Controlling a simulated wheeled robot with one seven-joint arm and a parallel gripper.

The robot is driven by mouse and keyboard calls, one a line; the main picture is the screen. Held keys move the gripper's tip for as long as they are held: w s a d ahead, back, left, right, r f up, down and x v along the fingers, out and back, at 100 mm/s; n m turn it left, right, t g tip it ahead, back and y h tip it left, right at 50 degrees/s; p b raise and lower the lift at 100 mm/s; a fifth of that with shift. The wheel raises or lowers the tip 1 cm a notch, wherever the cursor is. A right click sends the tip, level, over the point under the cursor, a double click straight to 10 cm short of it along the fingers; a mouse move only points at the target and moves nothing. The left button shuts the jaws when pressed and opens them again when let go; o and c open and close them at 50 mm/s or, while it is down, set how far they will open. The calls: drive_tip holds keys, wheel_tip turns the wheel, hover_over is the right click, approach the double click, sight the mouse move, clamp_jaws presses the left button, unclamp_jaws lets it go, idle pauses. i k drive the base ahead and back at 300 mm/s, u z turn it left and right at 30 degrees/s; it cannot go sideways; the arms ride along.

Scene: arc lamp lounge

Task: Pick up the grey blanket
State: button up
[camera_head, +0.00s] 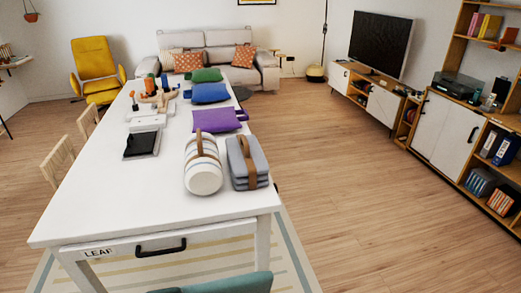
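The grey blanket (239,165) is a folded stack with a brown strap around it. It lies on the white table (90,210) near the table's right edge, at the near end. A white rolled bundle (203,179) with a brown strap lies close beside it on the left. A purple folded bundle (214,121) lies just behind them. My gripper is not in view.
Blue (209,94) and green (206,75) bundles lie farther back on the table. A black tray (142,144) is at left. A teal chair back (230,284) stands at the near end. Floor (350,190) right of the table is clear up to the shelves (440,135).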

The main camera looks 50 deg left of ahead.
sight(249, 168)
drive_tip(key=u, duration=0.25)
drive_tip(key=i, duration=1.4)
drive_tip(key=u, duration=0.95)
drive_tip(key=i, duration=1.05)
drive_tip(key=u, duration=1.75)
drive_tip(key=i, duration=0.8)
drive_tip(key=u, duration=0.6)
